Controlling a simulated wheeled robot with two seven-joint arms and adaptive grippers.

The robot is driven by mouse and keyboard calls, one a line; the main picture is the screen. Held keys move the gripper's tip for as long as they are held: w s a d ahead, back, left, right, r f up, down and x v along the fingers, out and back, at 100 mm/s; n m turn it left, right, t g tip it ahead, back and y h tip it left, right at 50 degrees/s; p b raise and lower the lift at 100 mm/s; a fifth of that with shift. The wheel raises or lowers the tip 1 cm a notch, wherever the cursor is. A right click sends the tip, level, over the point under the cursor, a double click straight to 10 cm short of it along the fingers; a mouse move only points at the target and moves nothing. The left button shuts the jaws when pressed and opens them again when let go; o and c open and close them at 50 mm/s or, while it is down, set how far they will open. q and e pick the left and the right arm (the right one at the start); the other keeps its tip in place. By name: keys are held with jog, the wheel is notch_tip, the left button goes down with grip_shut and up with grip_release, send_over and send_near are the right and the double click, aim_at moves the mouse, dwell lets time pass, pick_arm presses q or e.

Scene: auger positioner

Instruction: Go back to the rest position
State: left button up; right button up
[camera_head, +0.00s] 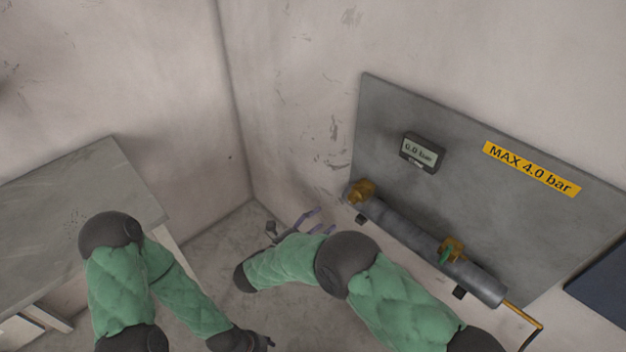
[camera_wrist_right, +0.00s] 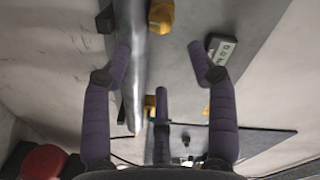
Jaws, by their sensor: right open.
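My right gripper (camera_head: 308,222) is beside the lower left corner of the grey wall panel (camera_head: 480,160), left of the pipe. Its purple fingers are spread and empty; they also show in the right wrist view (camera_wrist_right: 160,68). The grey pipe (camera_head: 405,232) with two brass fittings runs along the panel's lower edge; the right fitting (camera_head: 452,248) has a green handle. My left arm hangs bent at the lower left. Its gripper (camera_head: 262,342) only shows as a dark end at the bottom edge, and its fingers cannot be made out.
A display (camera_head: 420,151) reading 0.0 bar and a yellow "MAX 4.0 bar" label (camera_head: 532,168) are on the panel. A grey worktop (camera_head: 75,190) stands at the left. A red round thing (camera_wrist_right: 45,162) shows in the right wrist view. Bare floor lies between my arms.

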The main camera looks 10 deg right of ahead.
jog(key=shift+w, duration=0.1)
jog(key=w+d+f+n+t+y+p, duration=0.1)
jog(key=w+d+f+n+y, duration=0.2)
jog(key=w+f+n+y, duration=0.4)
jog(key=s+f+n+g+y+p, duration=0.15)
jog(key=s+f+n+y, duration=0.3)
jog(key=f, duration=0.65)
jog(key=s+f+n+g+y, duration=0.2)
jog(key=s+g, duration=0.1)
jog(key=s, duration=0.6)
jog(key=s+f+n+g+y, duration=0.2)
jog(key=s+g, duration=0.1)
jog(key=s, duration=0.6)
jog(key=s+a+f+n+g+y+p, duration=0.1)
jog(key=s+f+n+g+y, duration=0.1)
jog(key=s, duration=0.7)
jog(key=shift+f+n+g, duration=0.35)
jog(key=shift+f+g, duration=0.15)
jog(key=shift+g, duration=0.45)
